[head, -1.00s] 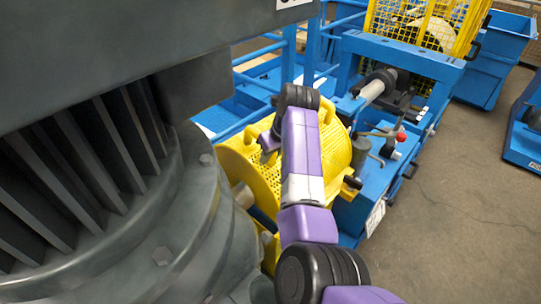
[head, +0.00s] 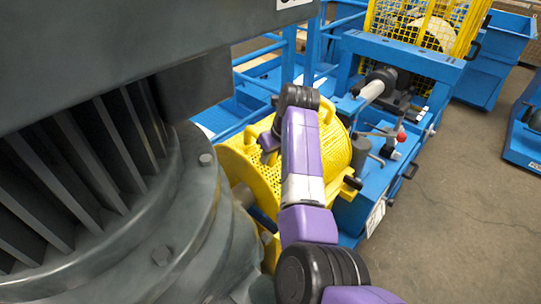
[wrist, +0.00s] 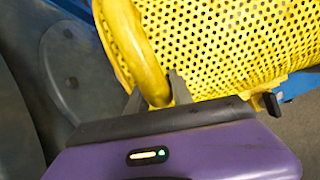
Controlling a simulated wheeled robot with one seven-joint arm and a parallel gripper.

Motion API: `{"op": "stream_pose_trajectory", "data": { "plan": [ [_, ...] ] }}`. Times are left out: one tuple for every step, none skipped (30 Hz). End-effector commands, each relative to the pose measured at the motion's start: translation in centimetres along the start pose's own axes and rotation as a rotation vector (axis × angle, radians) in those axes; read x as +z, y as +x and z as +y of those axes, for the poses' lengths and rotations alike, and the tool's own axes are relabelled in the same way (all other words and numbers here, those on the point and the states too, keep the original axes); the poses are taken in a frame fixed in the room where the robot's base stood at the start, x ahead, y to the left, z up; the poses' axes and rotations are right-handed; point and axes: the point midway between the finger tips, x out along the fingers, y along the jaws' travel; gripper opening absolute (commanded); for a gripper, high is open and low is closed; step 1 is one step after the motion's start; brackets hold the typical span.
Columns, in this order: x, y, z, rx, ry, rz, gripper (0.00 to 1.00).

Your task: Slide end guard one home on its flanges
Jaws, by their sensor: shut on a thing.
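The yellow perforated guard (head: 243,158) is in the middle of the head view, beyond the large grey motor housing and partly behind my purple arm. In the wrist view, its curved mesh (wrist: 225,45) fills the upper right, with a thick yellow handle (wrist: 143,45) arching up at its left end. My gripper (wrist: 158,92) is shut on this handle, one grey finger on each side. In the head view my gripper (head: 267,146) shows only as a small dark shape at the guard. The flanges and the guard's seating are hidden, so I cannot tell how it sits on them.
The grey finned motor housing (head: 150,215) fills the left of the head view, close to the guard. The blue machine frame (head: 375,190) with a red-knobbed lever (head: 401,137) lies to the right. Open concrete floor (head: 470,200) is at far right.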

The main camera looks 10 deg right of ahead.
Motion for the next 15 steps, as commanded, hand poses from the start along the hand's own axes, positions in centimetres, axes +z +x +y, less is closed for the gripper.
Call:
{"op": "stream_pose_trajectory", "data": {
  "plan": [
    [0.0,-0.1,0.1,0.0,0.001,-0.001,0.0],
    [0.0,-0.1,0.1,0.0,0.001,-0.001,0.0],
    [0.0,-0.1,0.2,0.0,0.001,0.0,0.0],
    [0.0,-0.1,0.3,0.001,0.001,0.0,0.0],
    [0.0,-0.1,0.4,0.001,0.0,0.0,0.0],
    [0.0,-0.1,0.5,0.001,0.0,0.0,0.0],
    [-0.1,-0.1,0.6,0.001,0.0,0.0,0.0],
    [-0.1,-0.1,0.7,0.002,0.0,0.0,0.0],
    [-0.1,-0.1,0.8,0.002,0.0,0.0,0.0],
    [-0.1,-0.2,0.9,0.002,0.0,0.0,0.0],
    [-0.1,-0.2,1.0,0.002,0.0,0.0,0.0],
    [-0.1,-0.2,1.1,0.002,0.0,0.0,0.0],
    [-0.1,-0.2,1.2,0.002,0.0,-0.001,0.0],
    [-0.2,-0.2,1.3,0.002,0.0,-0.001,0.0],
    [-0.2,-0.2,1.4,0.002,-0.001,0.0,0.0]
  ]
}}
